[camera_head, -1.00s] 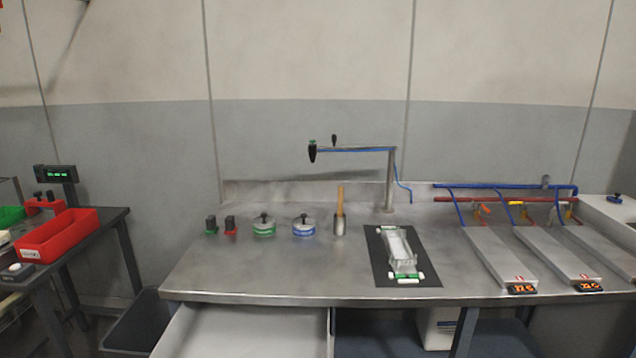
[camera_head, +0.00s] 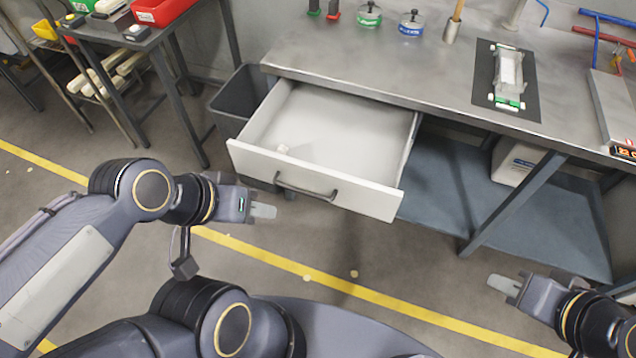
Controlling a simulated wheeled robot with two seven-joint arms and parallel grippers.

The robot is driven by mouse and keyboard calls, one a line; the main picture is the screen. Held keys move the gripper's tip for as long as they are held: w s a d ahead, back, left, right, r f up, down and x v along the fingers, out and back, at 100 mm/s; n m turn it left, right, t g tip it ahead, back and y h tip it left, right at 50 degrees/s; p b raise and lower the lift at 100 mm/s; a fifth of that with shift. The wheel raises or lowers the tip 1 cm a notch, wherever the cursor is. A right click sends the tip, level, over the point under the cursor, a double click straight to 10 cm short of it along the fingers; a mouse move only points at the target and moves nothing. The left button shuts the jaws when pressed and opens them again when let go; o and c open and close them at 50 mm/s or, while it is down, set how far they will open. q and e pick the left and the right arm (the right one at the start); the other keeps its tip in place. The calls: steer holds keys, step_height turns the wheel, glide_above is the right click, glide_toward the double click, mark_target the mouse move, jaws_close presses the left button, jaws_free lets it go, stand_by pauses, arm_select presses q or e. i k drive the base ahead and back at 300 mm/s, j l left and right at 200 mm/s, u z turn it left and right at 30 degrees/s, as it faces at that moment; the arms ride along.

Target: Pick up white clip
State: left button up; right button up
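A small whitish object (camera_head: 283,148), perhaps the white clip, lies inside the open drawer (camera_head: 365,186) near its front wall; it is too small to make out clearly. My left gripper (camera_head: 263,210) is outside the drawer, in front of and below its left front corner, apart from it. My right gripper (camera_head: 503,285) is well to the right, over the floor in front of the bench. No object shows in either gripper, and the gap between the fingers of each is not clear.
The steel bench (camera_head: 420,80) carries a black mat (camera_head: 480,80) with a clear-and-white device (camera_head: 508,75). The drawer handle (camera_head: 306,187) sticks out in front. A dark bin (camera_head: 240,95) stands left of the drawer. A side table (camera_head: 150,38) holds a red tray (camera_head: 160,10).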

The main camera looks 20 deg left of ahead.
mark_target(282, 149)
steer(key=i+j+z, duration=0.25)
steer(key=j, duration=0.95)
steer(key=i+j+z, duration=0.3)
steer(key=j, duration=0.9)
steer(key=j+z, duration=0.25)
steer(key=j, duration=0.95)
